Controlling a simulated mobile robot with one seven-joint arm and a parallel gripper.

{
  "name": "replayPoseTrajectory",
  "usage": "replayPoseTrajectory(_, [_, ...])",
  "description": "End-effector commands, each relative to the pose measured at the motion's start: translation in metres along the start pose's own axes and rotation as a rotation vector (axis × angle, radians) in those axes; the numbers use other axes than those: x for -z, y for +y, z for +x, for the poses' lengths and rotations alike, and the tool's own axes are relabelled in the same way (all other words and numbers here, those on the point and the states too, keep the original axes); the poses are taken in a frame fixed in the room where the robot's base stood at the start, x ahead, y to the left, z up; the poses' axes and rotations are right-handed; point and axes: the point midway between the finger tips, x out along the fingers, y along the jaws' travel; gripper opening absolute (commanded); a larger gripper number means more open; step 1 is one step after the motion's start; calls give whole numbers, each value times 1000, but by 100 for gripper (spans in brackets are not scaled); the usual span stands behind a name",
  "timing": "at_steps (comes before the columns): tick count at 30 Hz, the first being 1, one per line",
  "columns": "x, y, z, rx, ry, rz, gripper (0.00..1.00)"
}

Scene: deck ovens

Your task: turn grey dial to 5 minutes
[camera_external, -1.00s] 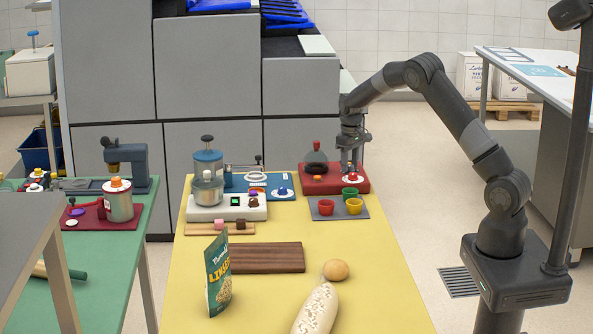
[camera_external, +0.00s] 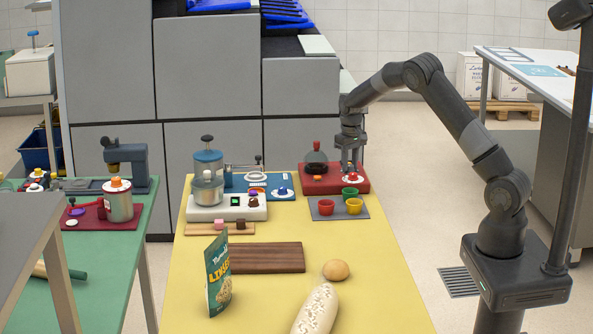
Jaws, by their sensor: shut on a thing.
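My gripper (camera_external: 351,172) points down over the right part of a red board (camera_external: 322,188) at the far right of the yellow table. It is shut on a small red knob (camera_external: 353,178) set on a pale round dial face. The fingers partly hide the knob, and its setting is too small to read. I cannot make out a clearly grey knob. A blue knob (camera_external: 282,190) on a pale face sits on the blue board (camera_external: 287,197) to the left, apart from my gripper.
A domed thing with a red top (camera_external: 316,157) stands left of my gripper. Red (camera_external: 326,207), yellow (camera_external: 354,206) and green (camera_external: 350,193) cups stand in front on a grey mat (camera_external: 314,215). A white appliance (camera_external: 230,210) stands left.

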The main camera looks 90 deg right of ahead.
Motion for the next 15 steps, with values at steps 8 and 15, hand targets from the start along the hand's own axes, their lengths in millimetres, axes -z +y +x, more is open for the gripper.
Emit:
replayPoseTrajectory(8, [0,-1,0,1,1,207,8])
replayPoseTrajectory(15, [0,0,0,0,1,341,8])
